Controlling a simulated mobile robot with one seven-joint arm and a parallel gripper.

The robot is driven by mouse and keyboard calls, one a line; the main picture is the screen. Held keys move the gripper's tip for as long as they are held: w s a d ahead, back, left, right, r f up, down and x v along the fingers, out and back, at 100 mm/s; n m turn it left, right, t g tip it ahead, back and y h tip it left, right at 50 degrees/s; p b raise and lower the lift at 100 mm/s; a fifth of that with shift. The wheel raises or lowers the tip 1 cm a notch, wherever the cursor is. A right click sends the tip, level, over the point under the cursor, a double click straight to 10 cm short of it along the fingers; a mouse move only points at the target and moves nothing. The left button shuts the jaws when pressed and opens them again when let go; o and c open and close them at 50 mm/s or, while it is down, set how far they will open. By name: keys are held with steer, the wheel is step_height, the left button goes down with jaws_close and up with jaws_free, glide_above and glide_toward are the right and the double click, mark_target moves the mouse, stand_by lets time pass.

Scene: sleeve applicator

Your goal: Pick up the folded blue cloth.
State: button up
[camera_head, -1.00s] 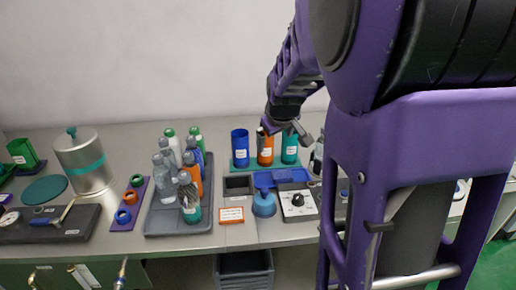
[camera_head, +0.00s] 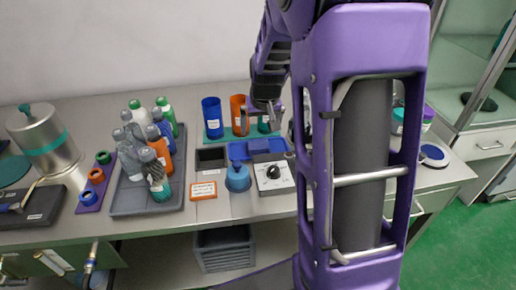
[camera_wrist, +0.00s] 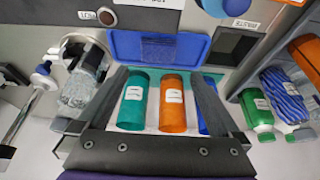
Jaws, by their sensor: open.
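The folded blue cloth (camera_wrist: 158,52) lies in a shallow blue tray (camera_wrist: 124,44) in the wrist view, a darker, textured square against the brighter tray. In the head view it shows as a dull blue patch (camera_head: 266,145) in the tray (camera_head: 238,151), on the bench. My gripper (camera_wrist: 158,76) is open and empty. Its two fingers spread to either side in the wrist view, with the cloth beyond the tips and apart from them. In the head view my gripper (camera_head: 262,112) is above the bench by the cups, behind the tray, partly hidden by my arm.
Blue (camera_head: 212,118), orange (camera_head: 238,108) and teal (camera_wrist: 132,100) cups stand behind the tray. A dial box (camera_head: 274,176), a blue domed object (camera_head: 238,178) and a black bin (camera_head: 210,158) sit close by. A grey tray of bottles (camera_head: 130,196) stands left.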

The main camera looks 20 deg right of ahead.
mark_target(258, 145)
steer(key=x, duration=0.3)
steer(key=b+x, duration=0.1)
steer(key=x, duration=0.7)
steer(key=shift+w+d+b, duration=0.25)
steer(key=shift+d+b, duration=0.05)
steer(key=shift+r, duration=0.1)
